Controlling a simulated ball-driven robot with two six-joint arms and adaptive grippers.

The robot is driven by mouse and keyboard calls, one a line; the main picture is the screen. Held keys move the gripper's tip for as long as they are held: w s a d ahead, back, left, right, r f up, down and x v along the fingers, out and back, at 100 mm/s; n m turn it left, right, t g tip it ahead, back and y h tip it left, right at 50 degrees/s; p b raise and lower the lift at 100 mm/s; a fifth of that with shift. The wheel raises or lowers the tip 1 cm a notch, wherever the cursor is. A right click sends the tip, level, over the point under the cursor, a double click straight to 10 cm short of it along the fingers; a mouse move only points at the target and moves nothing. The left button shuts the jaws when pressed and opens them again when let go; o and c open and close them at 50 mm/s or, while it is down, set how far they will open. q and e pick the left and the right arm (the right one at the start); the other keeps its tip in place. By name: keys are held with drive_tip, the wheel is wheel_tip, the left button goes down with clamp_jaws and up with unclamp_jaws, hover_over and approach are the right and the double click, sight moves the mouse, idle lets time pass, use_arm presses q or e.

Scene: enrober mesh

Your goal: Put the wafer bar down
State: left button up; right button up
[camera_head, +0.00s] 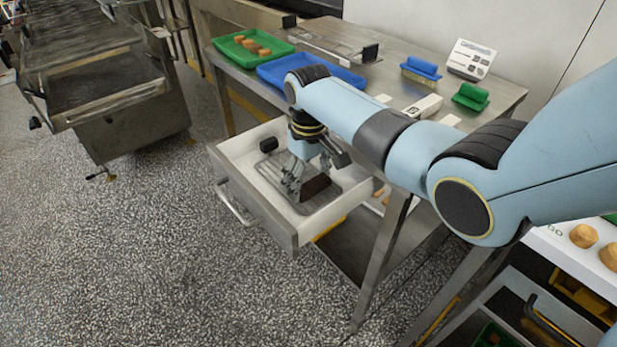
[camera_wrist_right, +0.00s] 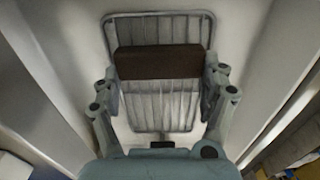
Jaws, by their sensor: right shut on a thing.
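The wafer bar (camera_head: 315,186) is a dark brown block low in the open drawer (camera_head: 280,222). It also shows in the right wrist view (camera_wrist_right: 160,62), lying crosswise between the fingers. My right gripper (camera_head: 303,185) reaches down into the drawer and is shut on the bar, with one finger at each end (camera_wrist_right: 160,88). A wire rack (camera_head: 343,181) lies on the drawer floor under the bar, and its slats show in the wrist view (camera_wrist_right: 160,108). I cannot tell whether the bar touches the rack. My left gripper is not in view.
The drawer's walls stand close around my right gripper. Open floor lies at the left.

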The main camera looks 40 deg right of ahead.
sight(309, 181)
drive_tip(key=shift+f, duration=0.15)
drive_tip(key=o, duration=0.9)
drive_tip(key=shift+c, duration=0.2)
wheel_tip(309, 181, up, 12)
drive_tip(key=p, duration=0.1)
drive_tip(key=shift+r, duration=0.25)
